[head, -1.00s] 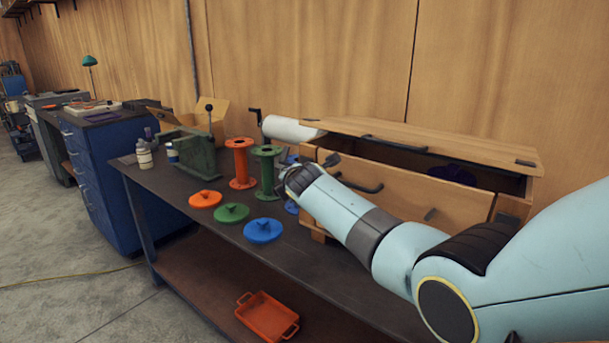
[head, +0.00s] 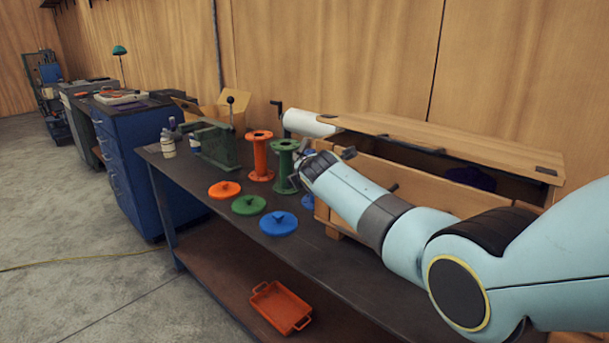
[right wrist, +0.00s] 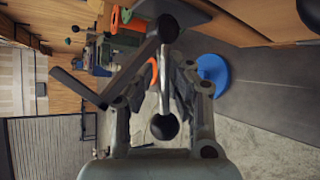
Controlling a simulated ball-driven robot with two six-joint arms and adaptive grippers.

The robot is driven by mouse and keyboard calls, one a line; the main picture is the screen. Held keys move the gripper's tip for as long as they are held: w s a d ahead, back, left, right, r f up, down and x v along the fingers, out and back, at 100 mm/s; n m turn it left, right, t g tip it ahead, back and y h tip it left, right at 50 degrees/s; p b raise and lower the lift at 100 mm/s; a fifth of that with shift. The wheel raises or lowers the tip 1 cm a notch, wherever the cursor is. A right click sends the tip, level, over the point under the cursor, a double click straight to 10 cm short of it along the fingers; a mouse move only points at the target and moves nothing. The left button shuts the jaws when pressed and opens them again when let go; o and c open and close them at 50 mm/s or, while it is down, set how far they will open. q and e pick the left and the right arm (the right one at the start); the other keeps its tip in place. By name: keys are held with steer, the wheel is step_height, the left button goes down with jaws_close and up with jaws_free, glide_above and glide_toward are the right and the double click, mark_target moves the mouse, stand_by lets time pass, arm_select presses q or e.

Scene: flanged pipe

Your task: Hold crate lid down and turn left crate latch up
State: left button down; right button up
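The wooden crate (head: 420,180) stands at the right of the bench, with its lid (head: 440,143) partly raised; a dark gap shows under it. My right gripper (head: 327,160) is at the crate's left front corner, and its arm covers much of the crate front. In the right wrist view my right gripper (right wrist: 160,95) has its fingers apart. A metal rod with a black ball end (right wrist: 165,127) shows between them; I cannot tell whether it is the left latch or whether they touch. The left latch cannot be made out in the head view. My left gripper is out of view.
Green (head: 284,165) and orange (head: 259,155) spools stand left of the gripper. Orange (head: 224,190), green (head: 248,205) and blue (head: 278,223) discs lie near the bench's front edge. An orange tray (head: 280,307) is on the lower shelf.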

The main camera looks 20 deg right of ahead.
steer(key=o, duration=0.4)
steer(key=shift+s+r, duration=0.1)
steer(key=shift+r, duration=0.05)
steer(key=shift+c, duration=0.2)
steer(key=shift+f, duration=0.2)
steer(key=v, duration=1.2)
